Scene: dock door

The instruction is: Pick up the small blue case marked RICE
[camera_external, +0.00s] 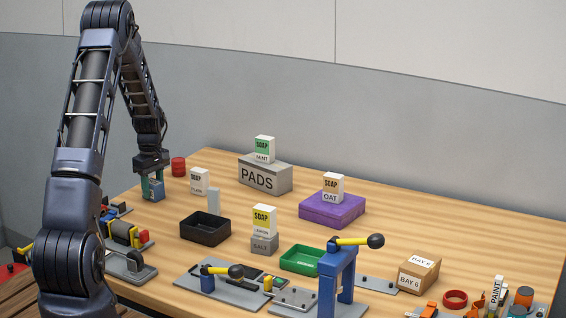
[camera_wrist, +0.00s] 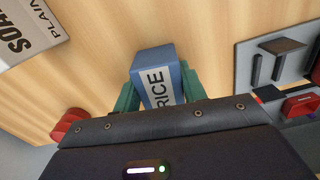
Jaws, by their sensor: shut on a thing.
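The small blue case marked RICE (camera_wrist: 153,68) is between the two green fingers of my gripper (camera_wrist: 158,88) in the wrist view. Its white label with RICE faces the camera, and its lower end is hidden behind the dark gripper body. In the external view my gripper (camera_external: 152,186) is at the table's far left, shut on the blue case (camera_external: 154,190). I cannot tell whether the case is touching the table or just above it.
A red cylinder (camera_external: 178,166) stands just behind the gripper. A white SOAP PLAIN box (camera_external: 200,181) is to its right, with a black tray (camera_external: 206,228) nearer. Clamp fixtures (camera_external: 128,235) lie along the left edge.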

